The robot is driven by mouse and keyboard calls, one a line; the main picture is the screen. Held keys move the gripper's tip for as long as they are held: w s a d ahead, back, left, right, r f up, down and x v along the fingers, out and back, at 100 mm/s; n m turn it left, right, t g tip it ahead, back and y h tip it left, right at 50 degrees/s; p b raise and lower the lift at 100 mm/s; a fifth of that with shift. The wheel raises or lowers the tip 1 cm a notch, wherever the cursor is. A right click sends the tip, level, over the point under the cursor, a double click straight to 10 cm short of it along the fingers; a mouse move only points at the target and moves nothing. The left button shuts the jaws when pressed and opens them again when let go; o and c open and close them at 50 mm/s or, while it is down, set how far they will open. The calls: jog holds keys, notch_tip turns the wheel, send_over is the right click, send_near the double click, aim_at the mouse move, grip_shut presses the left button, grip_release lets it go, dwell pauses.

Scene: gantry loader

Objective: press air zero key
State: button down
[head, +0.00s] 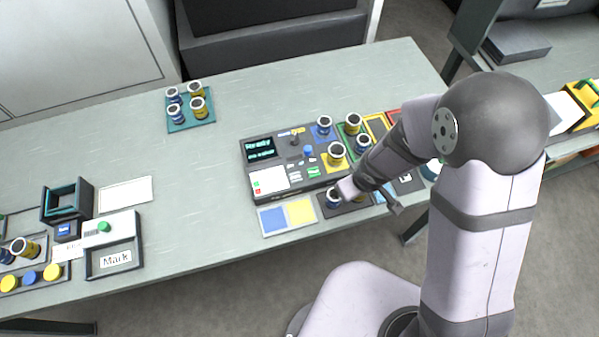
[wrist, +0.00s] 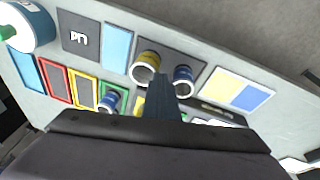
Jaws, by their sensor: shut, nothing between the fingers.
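The grey console (head: 262,178) stands on the bench in the middle of the head view. It has a dark display (head: 260,149) with green text and several small keys. Small green and white keys (head: 313,171) sit right of a white panel (head: 269,180) with green and red marks. Their labels are too small to read, so I cannot tell which is the air zero key. My gripper (head: 346,188) is at the console's front right, above a dark pad. In the wrist view its shut, empty fingers (wrist: 163,97) point toward the pad with cups. My gripper hides much of the console there.
A yellow cup (wrist: 145,66) and a blue cup (wrist: 183,79) stand on the dark pad (wrist: 168,49) near my fingers. A blue-and-yellow card (head: 288,216) lies left of it. More cups (head: 335,154) stand on the console's right.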

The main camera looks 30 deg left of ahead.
jog(key=w+a+r+y, duration=0.1)
jog(key=a+r+y, duration=0.35)
jog(key=a, duration=0.55)
notch_tip(320, 180, up, 3)
jog(key=m+g+y, duration=0.1)
jog(key=m+y, duration=0.2)
jog(key=m, duration=0.1)
send_over(299, 179)
jog(key=shift+f, duration=0.15)
notch_tip(299, 179, down, 6)
jog(key=b, duration=0.8)
jog(key=shift+f, duration=0.15)
jog(key=shift+f+b, duration=0.8)
jog(key=shift+f, duration=0.3)
jog(key=shift+d+f, duration=0.1)
jog(key=shift+f, duration=0.1)
jog(key=shift+f, duration=0.25)
